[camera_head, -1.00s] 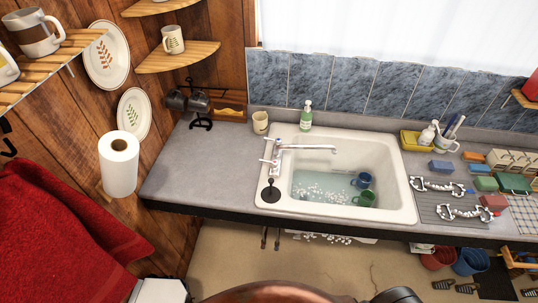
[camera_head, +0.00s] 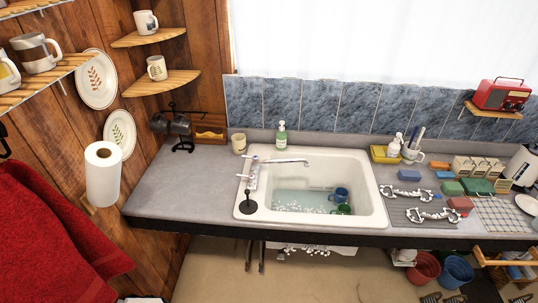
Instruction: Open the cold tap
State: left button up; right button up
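A white sink (camera_head: 372,190) is set into the grey counter, with some water and white foam in it. A white mixer tap (camera_head: 253,174) stands on the sink's left rim, its spout (camera_head: 290,161) reaching right over the basin. Two small handles show on the tap, a far one (camera_head: 254,158) and a near one (camera_head: 243,177). They are too small to tell which is cold or whether either is turned. No water stream is visible at the spout. Neither of my grippers is in view.
A black plunger-like stopper (camera_head: 248,203) stands on the sink's near left corner. A cup (camera_head: 239,143) and green soap bottle (camera_head: 281,133) stand behind the sink. Blue (camera_head: 339,194) and green (camera_head: 343,209) mugs sit in the basin. The counter left of the sink (camera_head: 185,185) is clear.

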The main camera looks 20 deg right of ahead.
aim_at(254, 157)
jog(key=z, duration=0.95)
jog(key=i, duration=1.25)
jog(key=u, duration=1.8)
